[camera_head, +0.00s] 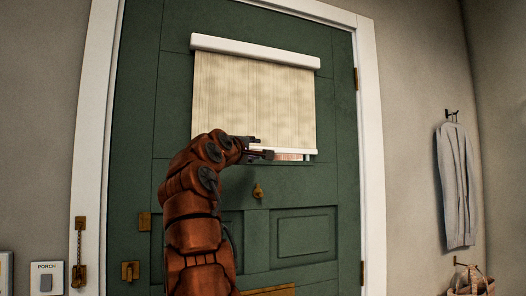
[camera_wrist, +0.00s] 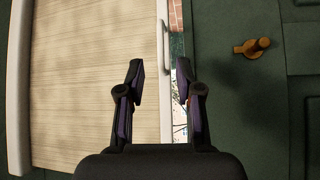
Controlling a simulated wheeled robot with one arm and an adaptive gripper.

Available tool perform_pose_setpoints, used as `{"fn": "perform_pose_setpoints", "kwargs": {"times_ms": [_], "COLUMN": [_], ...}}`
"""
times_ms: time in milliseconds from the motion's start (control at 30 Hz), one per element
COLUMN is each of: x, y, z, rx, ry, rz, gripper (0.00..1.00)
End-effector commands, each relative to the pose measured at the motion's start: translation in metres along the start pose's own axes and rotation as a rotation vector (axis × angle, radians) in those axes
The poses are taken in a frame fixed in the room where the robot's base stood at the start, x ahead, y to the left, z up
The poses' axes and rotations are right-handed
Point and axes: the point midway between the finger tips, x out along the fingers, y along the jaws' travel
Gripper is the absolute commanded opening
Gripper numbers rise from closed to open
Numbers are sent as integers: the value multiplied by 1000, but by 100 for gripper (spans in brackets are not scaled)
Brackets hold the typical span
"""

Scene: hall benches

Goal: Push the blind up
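The cream blind (camera_head: 255,95) hangs over the window of the green door, drawn most of the way down. In the wrist view the blind (camera_wrist: 85,90) fills the left side. Its white bottom rail (camera_head: 290,151) also shows in the wrist view (camera_wrist: 162,20), with a slim pull tab (camera_wrist: 166,42) on it. Contact cannot be told.
A white cassette (camera_head: 255,50) tops the blind. A narrow strip of window glass (camera_head: 290,157) shows below the rail. A brass knob (camera_head: 258,191) sticks out of the door (camera_head: 175,110) just below. A grey jacket (camera_head: 455,185) hangs at the right.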

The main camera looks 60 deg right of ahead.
Motion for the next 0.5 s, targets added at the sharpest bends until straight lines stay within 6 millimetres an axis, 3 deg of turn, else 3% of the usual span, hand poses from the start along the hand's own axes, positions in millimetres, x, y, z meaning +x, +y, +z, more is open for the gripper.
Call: {"fn": "perform_pose_setpoints", "kwargs": {"times_ms": [500], "x": [59], "y": [3], "z": [-1], "rx": [0], "ry": [-1], "rz": [-5], "gripper": [35]}}
